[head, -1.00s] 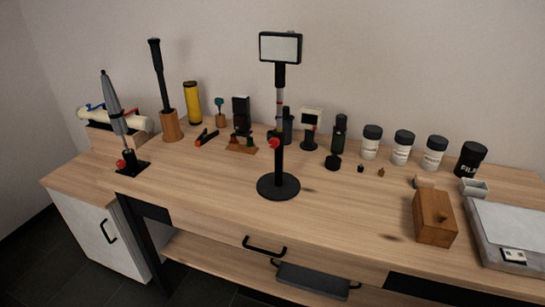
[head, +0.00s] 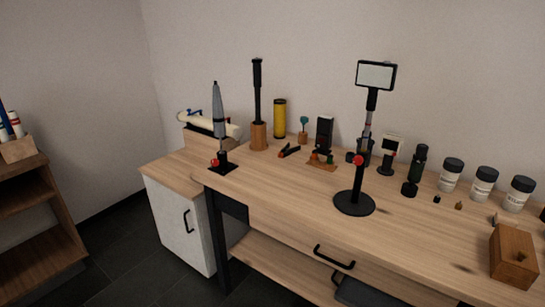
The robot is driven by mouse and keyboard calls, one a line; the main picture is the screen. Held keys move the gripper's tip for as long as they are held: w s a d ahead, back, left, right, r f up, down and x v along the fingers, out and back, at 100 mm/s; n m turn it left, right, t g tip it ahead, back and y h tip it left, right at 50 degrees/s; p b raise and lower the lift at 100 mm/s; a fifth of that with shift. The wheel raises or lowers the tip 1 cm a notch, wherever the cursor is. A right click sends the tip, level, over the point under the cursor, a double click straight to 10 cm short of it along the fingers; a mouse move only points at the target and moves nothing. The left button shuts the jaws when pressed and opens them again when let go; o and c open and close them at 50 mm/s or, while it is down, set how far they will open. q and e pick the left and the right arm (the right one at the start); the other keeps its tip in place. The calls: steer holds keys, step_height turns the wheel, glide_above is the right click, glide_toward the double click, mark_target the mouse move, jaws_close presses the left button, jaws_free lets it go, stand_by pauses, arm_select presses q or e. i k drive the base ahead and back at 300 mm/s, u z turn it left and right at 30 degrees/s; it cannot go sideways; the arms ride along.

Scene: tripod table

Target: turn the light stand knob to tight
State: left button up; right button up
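The light stand (head: 356,178) stands upright on the wooden table (head: 292,202), right of the middle of the head view. It has a round black base (head: 354,204), a black post and a pale rectangular light panel (head: 376,75) at the top. A red knob (head: 358,160) sits on the post at the collar below the thinner upper tube. I cannot tell from its look whether the knob is tight or loose. Neither of my grippers is in view.
A grey folded umbrella-like item (head: 218,112) stands in a black holder with its own red knob (head: 214,163) at the table's left end. Several white jars with black lids and a wooden box (head: 513,255) are at the right. A shelf (head: 35,210) stands far left.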

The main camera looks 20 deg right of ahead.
mark_target(358, 159)
steer(key=u, duration=0.25)
steer(key=i, duration=1)
steer(key=z, duration=0.2)
